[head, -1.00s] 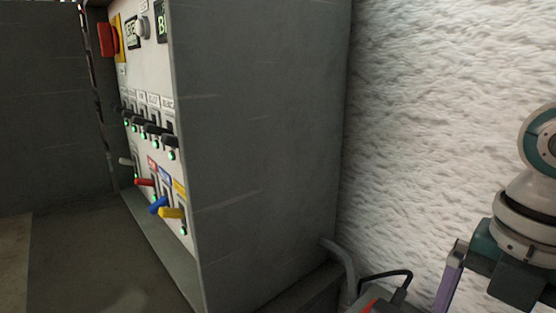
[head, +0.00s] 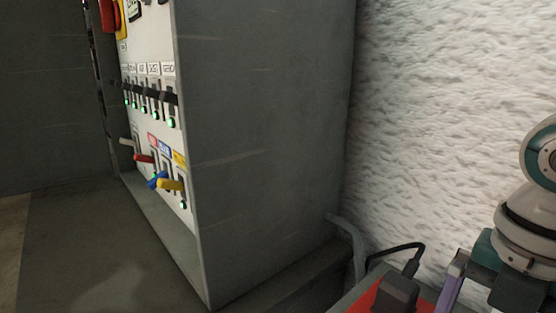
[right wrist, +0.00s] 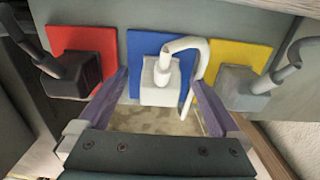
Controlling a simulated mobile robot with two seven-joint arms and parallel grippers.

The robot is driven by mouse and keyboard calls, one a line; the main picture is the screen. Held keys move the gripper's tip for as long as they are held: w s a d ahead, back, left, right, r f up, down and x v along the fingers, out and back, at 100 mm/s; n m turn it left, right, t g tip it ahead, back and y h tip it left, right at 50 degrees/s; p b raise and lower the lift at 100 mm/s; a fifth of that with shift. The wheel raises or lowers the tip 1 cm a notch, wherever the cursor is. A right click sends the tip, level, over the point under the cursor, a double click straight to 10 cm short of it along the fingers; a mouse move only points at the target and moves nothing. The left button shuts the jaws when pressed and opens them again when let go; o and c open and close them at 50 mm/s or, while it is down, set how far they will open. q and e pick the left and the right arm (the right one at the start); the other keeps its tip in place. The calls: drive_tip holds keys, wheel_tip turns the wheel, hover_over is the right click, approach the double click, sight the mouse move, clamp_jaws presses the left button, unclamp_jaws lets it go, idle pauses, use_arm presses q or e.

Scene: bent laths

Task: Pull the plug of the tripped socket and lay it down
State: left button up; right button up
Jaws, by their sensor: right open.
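In the right wrist view a black plug (right wrist: 72,75) sits on a red plate (right wrist: 85,42), a white plug (right wrist: 160,80) on a blue plate (right wrist: 145,48), and a grey plug (right wrist: 240,85) on a yellow plate (right wrist: 243,57). Each has a cable. My right gripper (right wrist: 160,85) is open, its purple fingers on either side of the white plug. Whether they touch it is unclear. The head view shows the black plug (head: 397,293) and part of the right gripper. In the cabinet, the blue lever (head: 158,180) slants differently from the red (head: 144,158) and yellow (head: 171,185) levers. My left gripper is out of view.
A grey cabinet (head: 265,150) stands on the left, its switch panel (head: 150,45) showing several black switches with green lights. A rough white wall (head: 445,100) is behind. A grey conduit (head: 352,240) runs beside the cabinet's base. Bare floor (head: 85,250) shows at lower left.

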idle(0.7)
drive_tip(key=c, duration=0.9)
clamp_jaws()
drive_tip(key=shift+r, duration=0.1)
drive_tip(key=shift+r+p, duration=1.8)
drive_tip(key=shift+p, duration=0.05)
drive_tip(key=shift+r+p, duration=1)
drive_tip(key=shift+r, duration=0.15)
